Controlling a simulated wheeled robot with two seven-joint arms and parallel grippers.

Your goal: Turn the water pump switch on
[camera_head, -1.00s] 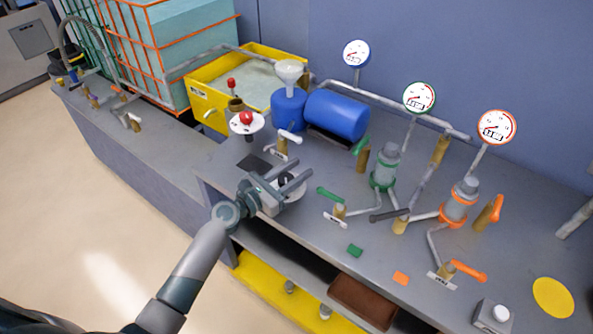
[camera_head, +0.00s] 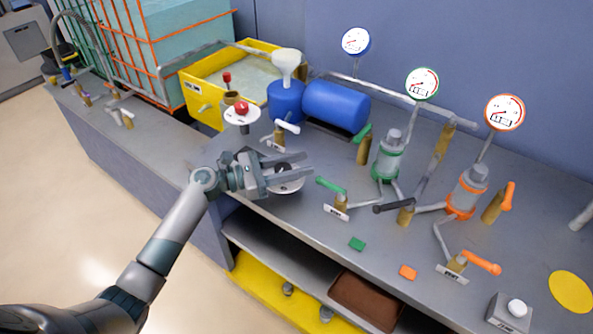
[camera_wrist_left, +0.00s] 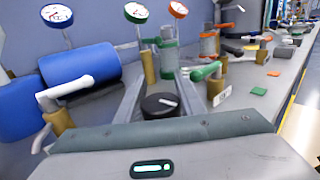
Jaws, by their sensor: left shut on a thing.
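A black round switch knob (camera_head: 283,167) with a white pointer mark sits on a pale round base (camera_head: 289,187) near the bench's front edge. I take it to be the water pump switch; no label on it is readable. My left gripper (camera_head: 290,173) reaches over it from the left, with its fingers on either side of the knob. In the left wrist view the knob (camera_wrist_left: 160,105) lies between the two grey fingers, its white mark slanting. The left gripper is shut on the knob. The exact finger contact is partly hidden. My right gripper is out of view.
A white-handled valve (camera_head: 287,128) and a red button (camera_head: 242,108) stand behind the gripper. A green-handled valve (camera_head: 330,185) is to its right. Blue tanks (camera_head: 336,106) stand behind. A grey box with a white button (camera_head: 509,311) is at the bench's right front.

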